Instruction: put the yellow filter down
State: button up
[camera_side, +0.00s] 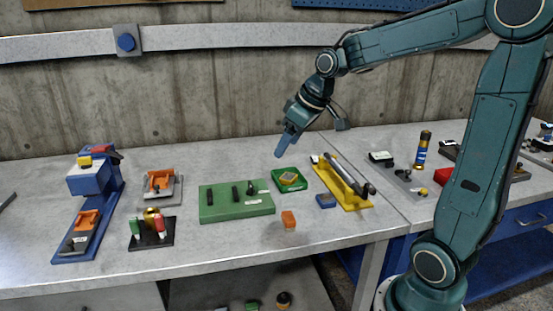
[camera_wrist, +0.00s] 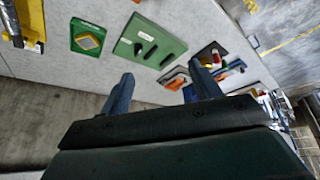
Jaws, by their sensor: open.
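The yellow filter (camera_side: 289,178) is a small square piece lying in a green tray (camera_side: 279,185) on the workbench. In the wrist view the yellow filter (camera_wrist: 89,41) shows as a yellow-framed square with a greyish middle, inside the green tray (camera_wrist: 75,47). My gripper (camera_side: 281,153) is in the air above and a little behind the tray, apart from the filter. In the wrist view the two fingers of my gripper (camera_wrist: 160,88) are spread with nothing between them.
A green block (camera_side: 215,211) with dark pegs is left of the tray. A yellow stand (camera_side: 352,203) with a grey cylinder is to its right. A blue machine (camera_side: 105,205) stands far left.

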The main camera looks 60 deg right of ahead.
jog(key=s+a, duration=0.5)
jog(key=s, duration=0.4)
jog(key=s+a+m, duration=0.1)
jog(key=s+a, duration=0.5)
jog(key=s, duration=0.2)
jog(key=shift+s, duration=0.35)
jog(key=shift+a+f, duration=0.1)
